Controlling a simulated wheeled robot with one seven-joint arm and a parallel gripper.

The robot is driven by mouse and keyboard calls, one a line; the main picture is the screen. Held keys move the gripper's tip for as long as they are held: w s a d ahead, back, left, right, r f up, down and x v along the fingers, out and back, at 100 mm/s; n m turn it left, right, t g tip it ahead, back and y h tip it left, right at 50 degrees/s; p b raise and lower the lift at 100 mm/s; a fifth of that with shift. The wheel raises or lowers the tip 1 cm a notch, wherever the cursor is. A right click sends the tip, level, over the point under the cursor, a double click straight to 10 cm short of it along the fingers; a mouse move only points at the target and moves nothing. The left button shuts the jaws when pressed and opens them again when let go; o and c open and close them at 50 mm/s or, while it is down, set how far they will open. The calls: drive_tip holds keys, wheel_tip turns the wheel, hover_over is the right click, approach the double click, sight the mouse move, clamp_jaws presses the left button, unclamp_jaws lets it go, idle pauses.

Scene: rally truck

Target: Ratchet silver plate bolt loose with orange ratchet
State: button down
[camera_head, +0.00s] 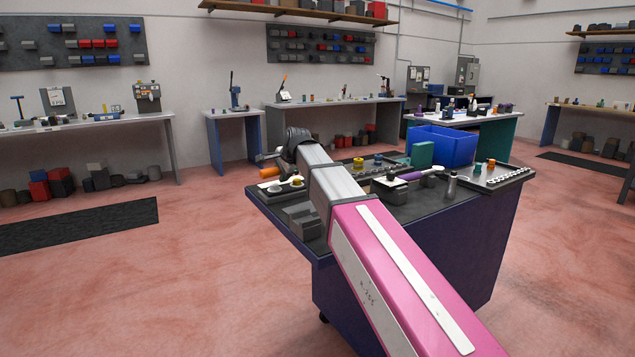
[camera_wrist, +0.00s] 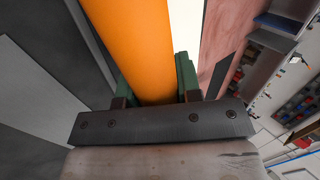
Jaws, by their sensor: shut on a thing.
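The orange ratchet's handle (camera_wrist: 140,45) fills the upper middle of the wrist view. My gripper (camera_wrist: 155,92) is shut on it, with green finger pads on both sides. In the head view the orange handle (camera_head: 270,173) shows at the left end of the cart, beside my gripper (camera_head: 272,157). A small light plate-like piece (camera_head: 283,187) with small parts on it lies just below the handle in that view. I cannot clearly make out the bolt, or whether the ratchet's head touches it.
The dark blue cart (camera_head: 425,240) bears a blue bin (camera_head: 445,146), a teal box (camera_head: 421,155), a socket tray (camera_head: 505,178) and a purple-handled tool (camera_head: 410,176). My arm crosses above the cart's front. Benches line the walls. The floor at left is open, with a dark mat (camera_head: 75,228).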

drive_tip(key=shift+r, duration=3.9)
